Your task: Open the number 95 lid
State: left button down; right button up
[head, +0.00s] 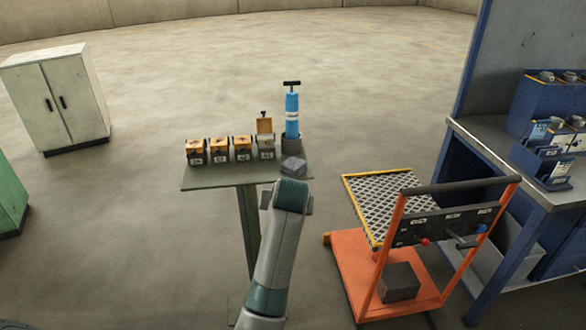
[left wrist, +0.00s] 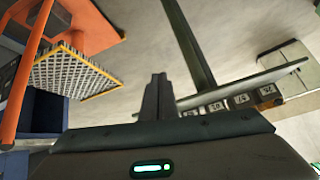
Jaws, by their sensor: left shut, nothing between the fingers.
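A row of small boxes with orange and black lids and number plates stands on a narrow table: a left box (head: 194,152), a second (head: 218,150), a third (head: 242,149) and a right box (head: 266,148). The right box's orange lid (head: 264,126) stands up; the other three lids are down. The plates are too small to read surely, so I cannot tell which is number 95. In the left wrist view, tilted upside down, several plates (left wrist: 240,99) show at the table edge. My left gripper (left wrist: 157,82) is shut and empty, apart from the boxes. My right gripper is not seen.
A blue pump (head: 292,115) and a grey block (head: 293,168) are at the right end of the table (head: 215,182). An orange cart (head: 350,262) with a mesh panel stands to the right, then a blue workbench (head: 480,150).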

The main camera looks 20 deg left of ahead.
pick_arm(q)
jog(key=s+d+f+m+g+h, duration=0.1)
jog(key=s+d+f+m, duration=0.15)
jog(key=s+f, duration=0.8)
jog(key=s+d+f+m+g+h, duration=0.15)
jog(key=s+d+f, duration=0.3)
jog(key=s, duration=1.05)
jog(key=s+d+f+m+g+h, duration=0.1)
jog(key=s+d+f+m+h, duration=0.15)
jog(key=s+f, duration=0.8)
jog(key=s+f+g, duration=0.1)
jog(key=s+f, duration=0.3)
jog(key=f, duration=0.8)
jog(key=s+f, duration=0.5)
jog(key=f, duration=0.6)
jog(key=s+a+f+g, duration=0.1)
jog(key=s+a+f, duration=0.1)
jog(key=s+f, duration=1.3)
jog(key=shift+s+a, duration=0.15)
jog(key=shift+s, duration=0.7)
jog(key=shift+g, duration=0.25)
